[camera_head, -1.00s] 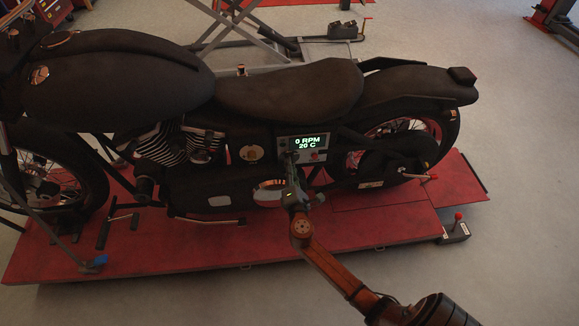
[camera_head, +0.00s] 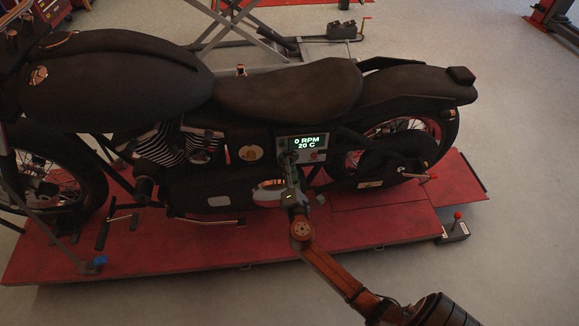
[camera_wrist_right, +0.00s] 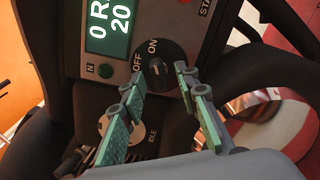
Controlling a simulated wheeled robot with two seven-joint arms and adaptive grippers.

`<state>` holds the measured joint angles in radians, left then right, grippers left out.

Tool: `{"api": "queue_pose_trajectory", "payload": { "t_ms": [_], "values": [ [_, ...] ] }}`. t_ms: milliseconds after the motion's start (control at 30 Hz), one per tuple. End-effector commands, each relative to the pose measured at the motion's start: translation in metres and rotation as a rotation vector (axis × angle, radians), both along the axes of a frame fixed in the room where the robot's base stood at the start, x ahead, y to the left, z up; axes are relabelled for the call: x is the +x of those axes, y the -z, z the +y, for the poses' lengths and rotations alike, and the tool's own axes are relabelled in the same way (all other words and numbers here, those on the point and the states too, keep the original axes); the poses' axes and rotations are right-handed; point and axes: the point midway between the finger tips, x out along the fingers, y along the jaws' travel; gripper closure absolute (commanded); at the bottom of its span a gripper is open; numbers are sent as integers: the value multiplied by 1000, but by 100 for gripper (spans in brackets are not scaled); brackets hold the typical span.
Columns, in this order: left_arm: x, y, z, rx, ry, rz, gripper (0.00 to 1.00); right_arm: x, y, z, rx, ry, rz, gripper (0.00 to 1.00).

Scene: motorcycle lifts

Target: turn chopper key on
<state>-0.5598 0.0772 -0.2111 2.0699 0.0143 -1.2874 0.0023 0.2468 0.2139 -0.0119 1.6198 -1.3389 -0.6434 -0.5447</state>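The chopper (camera_head: 285,90) stands on a red lift, with a control panel (camera_head: 317,156) on its side. The panel's screen (camera_head: 307,143) reads 0 RPM and 20 C. In the right wrist view, the black round key switch (camera_wrist_right: 170,55) sits beside the words OFF and ON. Which word its turning part points to is not clear. My right gripper (camera_head: 291,165) is at the panel. Its green fingers (camera_wrist_right: 158,78) are open, with one tip on either side of the switch's front; I cannot tell whether they touch it. My left gripper is not in view.
A second knob marked IDLE (camera_wrist_right: 108,124) is partly hidden behind one finger.

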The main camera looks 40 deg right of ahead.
Motion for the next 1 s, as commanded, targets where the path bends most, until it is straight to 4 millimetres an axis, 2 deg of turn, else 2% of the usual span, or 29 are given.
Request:
{"api": "queue_pose_trajectory", "payload": {
  "t_ms": [300, 500, 700, 1000],
  "values": [
    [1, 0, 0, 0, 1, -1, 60, -54, 1, 32, 3, 1, 2, 71],
    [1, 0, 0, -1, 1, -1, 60, -83, 1, 50, 3, 2, 2, 71],
    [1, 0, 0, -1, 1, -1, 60, -95, 1, 58, 2, 1, 2, 71],
    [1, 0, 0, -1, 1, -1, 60, -96, 1, 59, 2, 1, 1, 71]
  ]
}}
